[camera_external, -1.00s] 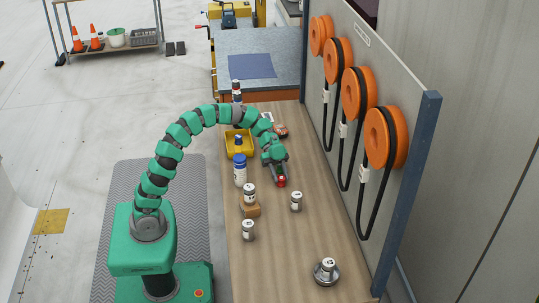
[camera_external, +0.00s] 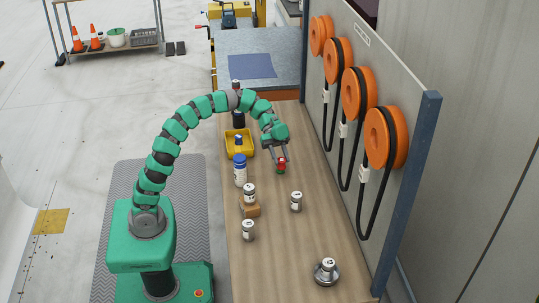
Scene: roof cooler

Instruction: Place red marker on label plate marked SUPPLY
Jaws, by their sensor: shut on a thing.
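My gripper (camera_external: 281,163) is over the far half of the wooden bench and points down. It is shut on a small red thing, which I take for the red marker (camera_external: 281,168); only part of it shows between the fingers. It appears to be held above the bench, but its exact height is hard to tell. No plate with the word SUPPLY can be read. A small pale label (camera_external: 362,35) is on the upright panel, and its text is too small to read.
A blue-and-white bottle (camera_external: 240,171), a jar on a wooden block (camera_external: 250,210), more small jars (camera_external: 296,201) (camera_external: 248,230) and a jar on a metal disc (camera_external: 326,272) stand on the bench (camera_external: 285,240). A yellow tray (camera_external: 240,151) is at left. Orange reels (camera_external: 385,137) hang at right.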

